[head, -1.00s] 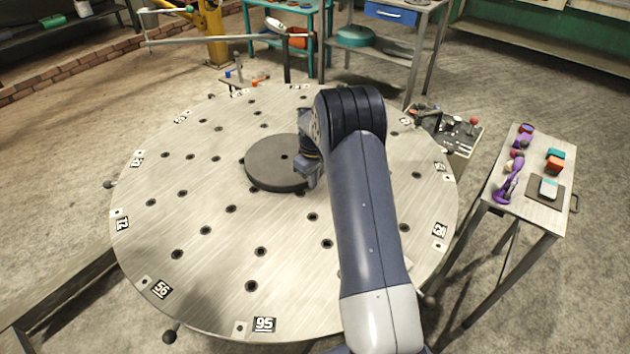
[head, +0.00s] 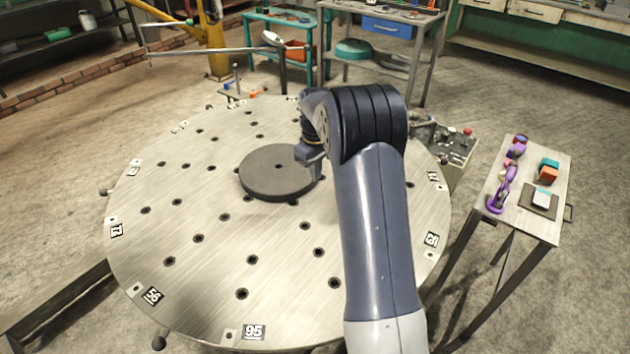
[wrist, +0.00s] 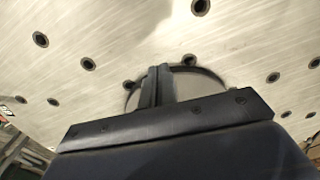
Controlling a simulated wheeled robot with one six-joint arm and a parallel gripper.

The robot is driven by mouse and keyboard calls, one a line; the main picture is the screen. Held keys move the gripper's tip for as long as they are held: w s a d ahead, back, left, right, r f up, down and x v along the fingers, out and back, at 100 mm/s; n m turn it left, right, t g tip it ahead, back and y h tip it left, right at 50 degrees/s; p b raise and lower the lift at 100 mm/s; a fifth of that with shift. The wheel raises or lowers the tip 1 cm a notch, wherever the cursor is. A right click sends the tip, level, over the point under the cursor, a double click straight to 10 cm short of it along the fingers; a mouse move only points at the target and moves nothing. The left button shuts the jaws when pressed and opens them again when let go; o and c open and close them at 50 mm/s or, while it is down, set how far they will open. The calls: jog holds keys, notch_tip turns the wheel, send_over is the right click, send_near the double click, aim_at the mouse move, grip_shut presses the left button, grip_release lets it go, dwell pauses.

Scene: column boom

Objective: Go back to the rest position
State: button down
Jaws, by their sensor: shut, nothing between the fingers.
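My gripper (wrist: 157,84) shows in the wrist view with its two fingers together and nothing between them. Behind the fingers in that view is a round disc (wrist: 205,86), partly hidden by them. In the head view my arm reaches over the large round metal table, and the fingertips are hidden behind the arm's links. The dark grey disc (head: 270,185) lies near the middle of the table, with part of my wrist at its right edge. Whether they touch I cannot tell.
The round table (head: 190,235) has many holes and numbered tags along its rim. At the right stands a small side table (head: 490,225) with purple, orange and teal items. A control box (head: 465,148) stands behind the arm. A thin horizontal boom (head: 215,51) crosses the back left.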

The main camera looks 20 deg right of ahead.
jog(key=shift+r, duration=0.3)
